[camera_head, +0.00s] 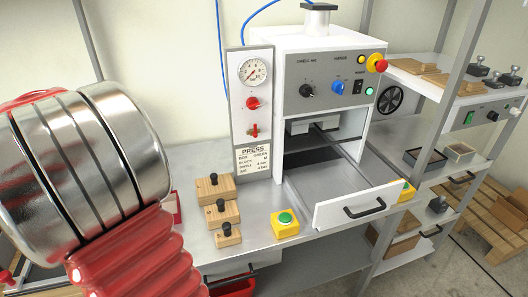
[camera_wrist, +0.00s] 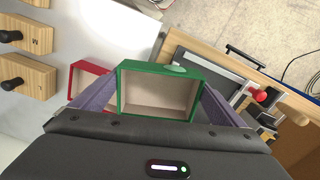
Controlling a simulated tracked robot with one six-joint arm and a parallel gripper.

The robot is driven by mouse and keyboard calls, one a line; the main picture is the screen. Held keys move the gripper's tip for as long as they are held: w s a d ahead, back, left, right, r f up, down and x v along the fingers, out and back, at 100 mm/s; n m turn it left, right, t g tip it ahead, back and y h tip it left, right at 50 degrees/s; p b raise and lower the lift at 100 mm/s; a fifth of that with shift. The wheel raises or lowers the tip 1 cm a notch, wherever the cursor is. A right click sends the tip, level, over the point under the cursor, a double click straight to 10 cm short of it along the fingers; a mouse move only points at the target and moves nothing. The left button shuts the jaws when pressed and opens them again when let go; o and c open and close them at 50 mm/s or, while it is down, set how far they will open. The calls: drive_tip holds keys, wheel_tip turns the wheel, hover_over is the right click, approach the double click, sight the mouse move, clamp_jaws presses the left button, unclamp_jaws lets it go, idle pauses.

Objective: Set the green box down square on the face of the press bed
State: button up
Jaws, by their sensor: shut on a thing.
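The green box (camera_wrist: 125,92) is in the wrist view, an open-topped box with a green rim and a beige inside. My gripper (camera_wrist: 158,98) is shut on it, one finger along each side, with the box's open side facing the camera. The box and my gripper do not show in the head view, where my arm fills the left. The press (camera_head: 335,75) stands on the bench in the head view. Its flat grey bed (camera_head: 325,186) is drawn out toward the front behind a white handled front panel, and looks bare. The gap between box and bed cannot be told.
Several knobbed wooden blocks (camera_head: 215,187) stand on the bench left of the bed. Yellow green-button boxes (camera_head: 285,224) flank the front panel. A red box (camera_wrist: 78,76) lies near the green box in the wrist view. A shelf post (camera_head: 447,120) rises right of the press.

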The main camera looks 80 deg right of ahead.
drive_tip(key=w+a+r+n, duration=0.2)
drive_tip(key=w+a+n, duration=0.1)
drive_tip(key=w+a, duration=0.8)
drive_tip(key=w+a+r+n, duration=0.3)
drive_tip(key=w+a, duration=0.9)
drive_tip(key=a, duration=0.5)
drive_tip(key=shift+w+n, duration=0.3)
drive_tip(key=shift+n, duration=0.2)
drive_tip(key=shift+s, duration=0.1)
